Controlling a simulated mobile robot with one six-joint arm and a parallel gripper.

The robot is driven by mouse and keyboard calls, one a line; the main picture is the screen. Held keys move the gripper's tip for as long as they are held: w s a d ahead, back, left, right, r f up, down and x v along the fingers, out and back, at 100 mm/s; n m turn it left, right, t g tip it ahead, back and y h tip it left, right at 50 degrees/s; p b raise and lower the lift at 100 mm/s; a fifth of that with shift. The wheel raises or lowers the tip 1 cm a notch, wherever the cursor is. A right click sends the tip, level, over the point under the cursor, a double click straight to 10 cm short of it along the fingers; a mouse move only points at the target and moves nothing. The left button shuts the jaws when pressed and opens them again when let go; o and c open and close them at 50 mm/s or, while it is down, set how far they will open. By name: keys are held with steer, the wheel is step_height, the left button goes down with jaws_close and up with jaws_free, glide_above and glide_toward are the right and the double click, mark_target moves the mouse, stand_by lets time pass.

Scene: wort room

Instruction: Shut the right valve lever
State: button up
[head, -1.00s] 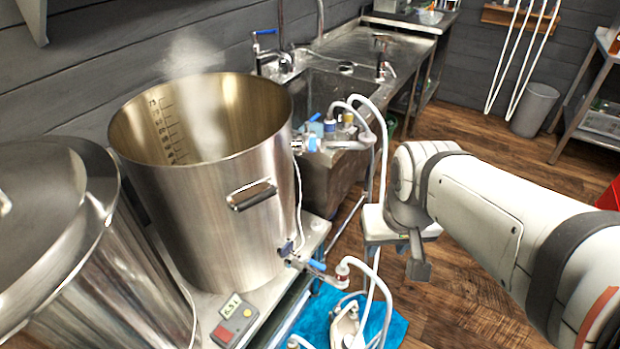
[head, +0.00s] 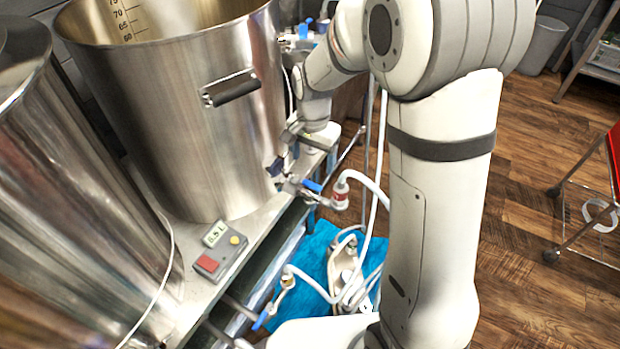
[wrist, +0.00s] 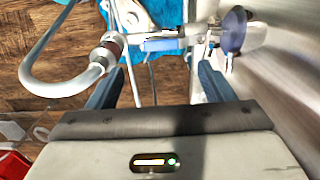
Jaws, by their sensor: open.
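The right valve (head: 294,186) sits low on the right side of the large steel kettle (head: 190,120), with a hose fitting beyond it. Its blue lever (head: 312,185) lies along the pipe, towards the hose; it also shows in the wrist view (wrist: 165,44). My gripper (head: 283,160) is just above and beside this valve. In the wrist view my gripper (wrist: 160,75) is open and empty, with the lever ahead of its fingertips, across the gap between them. I cannot tell whether a finger touches it.
A white hose (wrist: 50,93) curves from the fitting beside the lever. The kettle wall is close on the right in the wrist view. Another blue lever (head: 262,320) is lower left, and a blue cloth (head: 312,262) lies below.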

mark_target(312, 184)
step_height(312, 184, down, 8)
steer(key=shift+w+a+f+b, duration=0.1)
steer(key=shift+b, duration=0.7)
steer(key=c, duration=1.4)
